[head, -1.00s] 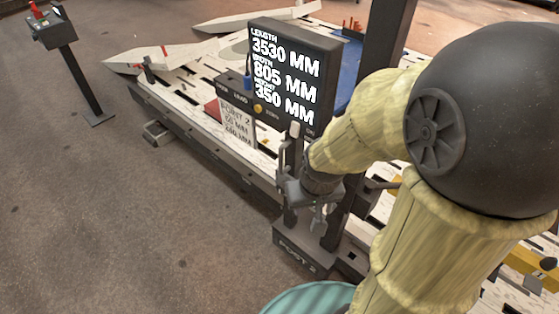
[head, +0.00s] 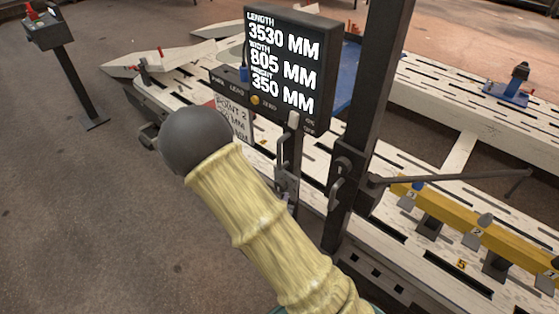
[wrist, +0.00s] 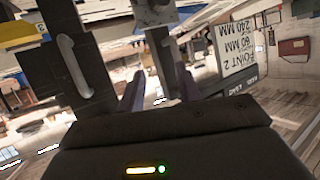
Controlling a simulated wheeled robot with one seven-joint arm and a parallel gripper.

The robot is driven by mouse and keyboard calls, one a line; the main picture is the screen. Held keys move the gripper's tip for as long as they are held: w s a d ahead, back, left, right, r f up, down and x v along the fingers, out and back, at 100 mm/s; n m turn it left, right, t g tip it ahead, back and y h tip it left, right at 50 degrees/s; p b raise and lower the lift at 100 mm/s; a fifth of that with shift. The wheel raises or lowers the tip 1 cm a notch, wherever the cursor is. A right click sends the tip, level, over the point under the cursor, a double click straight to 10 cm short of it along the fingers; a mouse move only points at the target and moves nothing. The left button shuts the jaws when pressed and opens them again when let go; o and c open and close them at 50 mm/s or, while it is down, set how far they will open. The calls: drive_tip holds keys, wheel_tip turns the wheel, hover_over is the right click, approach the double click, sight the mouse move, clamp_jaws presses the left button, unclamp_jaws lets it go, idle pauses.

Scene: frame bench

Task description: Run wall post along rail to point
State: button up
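The dark wall post (head: 378,110) stands upright at the near side of the white slotted bench, with a pull handle (head: 340,180) on its face. A thinner bracket with a handle (head: 284,152) stands left of it. The post with a pale handle also shows at left in the wrist view (wrist: 78,60). My gripper (wrist: 158,88) shows there with two purplish fingers apart, and a narrow dark bar lies in line with the gap; I see no clear contact. My arm hides the gripper in the head view. The point card (head: 233,120) reads POINT 2; it also shows in the wrist view (wrist: 232,50).
A display (head: 290,60) reads length 3530, width 805, height 350 mm. A yellow numbered beam (head: 470,232) and a thin horizontal rod (head: 450,179) lie right of the post. A pedestal box (head: 45,30) stands far left.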

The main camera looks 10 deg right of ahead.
sight(279, 157)
drive_tip(key=t, duration=0.1)
drive_tip(key=a+n+t, duration=0.1)
drive_tip(key=t, duration=0.1)
drive_tip(key=a+r+t+b, duration=0.1)
drive_tip(key=shift+s+n+t+h, duration=0.25)
drive_tip(key=shift+n+t+h, duration=0.05)
drive_tip(key=shift+t+h, duration=0.1)
drive_tip(key=shift+w+f+b, duration=0.1)
drive_tip(key=shift+b, duration=0.35)
drive_tip(key=b+x, duration=0.5)
drive_tip(key=x, duration=1.2)
drive_tip(key=shift+w+d, duration=0.1)
drive_tip(key=shift+d, duration=0.1)
drive_tip(key=shift+c, duration=0.3)
